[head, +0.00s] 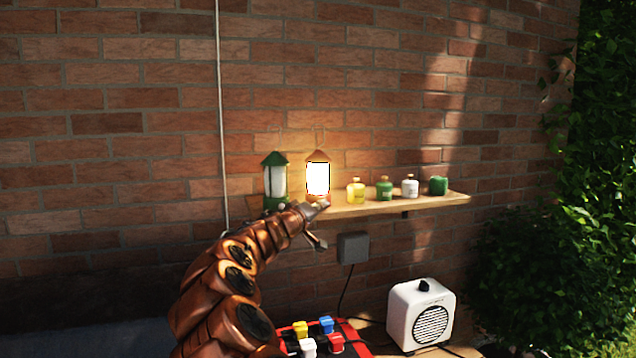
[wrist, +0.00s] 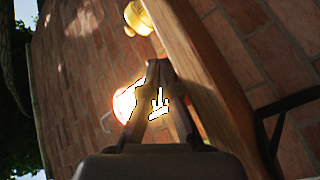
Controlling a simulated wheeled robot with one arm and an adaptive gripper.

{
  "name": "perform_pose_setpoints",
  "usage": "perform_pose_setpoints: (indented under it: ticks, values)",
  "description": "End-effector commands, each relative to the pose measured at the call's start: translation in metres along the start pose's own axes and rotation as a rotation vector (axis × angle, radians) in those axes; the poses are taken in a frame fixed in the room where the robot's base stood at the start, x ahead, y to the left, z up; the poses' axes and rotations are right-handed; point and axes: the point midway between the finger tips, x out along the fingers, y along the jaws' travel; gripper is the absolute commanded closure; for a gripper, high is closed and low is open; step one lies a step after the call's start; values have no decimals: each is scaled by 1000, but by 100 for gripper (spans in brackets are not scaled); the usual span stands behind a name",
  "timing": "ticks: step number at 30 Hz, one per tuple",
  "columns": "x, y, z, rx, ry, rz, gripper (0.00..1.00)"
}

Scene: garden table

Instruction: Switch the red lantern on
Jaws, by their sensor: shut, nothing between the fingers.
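The red lantern (head: 318,179) stands upright on the wooden wall shelf (head: 400,204), and its glass glows bright white-yellow. In the wrist view the lit lantern (wrist: 127,101) is a glare just left of my fingers. My gripper (head: 322,206) is at the shelf's front edge, right at the base of the red lantern; it also shows in the wrist view (wrist: 159,68). Its fingers are together with nothing between them. I cannot tell whether they touch the lantern. The lantern's switch is hidden by my gripper and the glare.
An unlit green lantern (head: 275,180) stands left of the red one. A yellow bottle (head: 355,191), a green bottle (head: 384,189), a white bottle (head: 410,187) and a green jar (head: 438,186) stand to the right. Below are a grey box (head: 353,247) and a white speaker (head: 421,314).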

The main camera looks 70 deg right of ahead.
Motion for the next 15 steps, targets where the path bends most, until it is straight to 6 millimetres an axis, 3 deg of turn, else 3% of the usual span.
perform_pose_setpoints:
  ticks: [15]
  values:
    - [-6,3,6,0,-1,2,100]
